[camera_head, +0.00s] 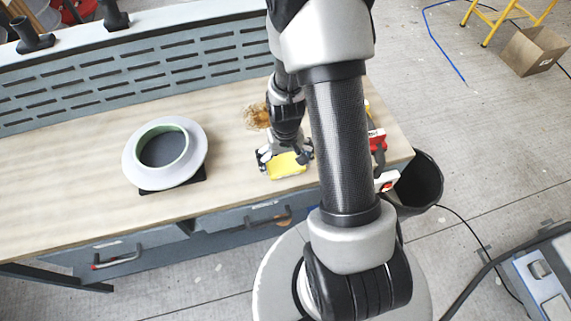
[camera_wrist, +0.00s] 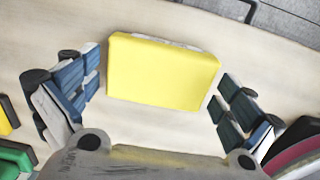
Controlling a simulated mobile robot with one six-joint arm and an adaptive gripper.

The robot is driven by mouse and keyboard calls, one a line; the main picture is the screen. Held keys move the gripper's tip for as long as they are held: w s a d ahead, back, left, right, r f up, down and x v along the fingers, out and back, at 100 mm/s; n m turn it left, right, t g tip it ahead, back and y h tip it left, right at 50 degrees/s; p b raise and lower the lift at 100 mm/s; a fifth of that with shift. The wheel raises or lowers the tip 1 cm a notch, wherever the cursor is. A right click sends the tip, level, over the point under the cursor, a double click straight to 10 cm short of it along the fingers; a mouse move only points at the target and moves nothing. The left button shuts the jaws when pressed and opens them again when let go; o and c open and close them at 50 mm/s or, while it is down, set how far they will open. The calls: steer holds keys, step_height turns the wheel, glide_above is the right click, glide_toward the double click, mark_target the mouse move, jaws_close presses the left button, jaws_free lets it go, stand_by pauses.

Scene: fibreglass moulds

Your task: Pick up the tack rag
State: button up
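The tack rag looks like a yellow folded block (camera_head: 287,165) on the wooden workbench, near its front edge. In the wrist view the yellow rag (camera_wrist: 162,72) lies between my two fingers, with a whitish strip along its far top edge. My gripper (camera_wrist: 158,95) is open around it, one finger on each side. A narrow gap of bench shows between the rag and each finger. In the head view my gripper (camera_head: 285,158) is low over the bench at the rag, and my arm hides part of the bench.
A white ring-shaped mould (camera_head: 165,152) with a green inner rim stands on the bench at left. A brown stained patch or clump (camera_head: 257,116) lies behind my gripper. Red items (camera_head: 377,140) are right of my arm. A black bin (camera_head: 418,182) stands at the bench's right end.

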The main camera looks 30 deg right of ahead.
mark_target(285, 163)
steer(key=c, duration=0.7)
steer(key=shift+o, duration=0.2)
step_height(285, 163, up, 20)
steer(key=p, duration=0.5)
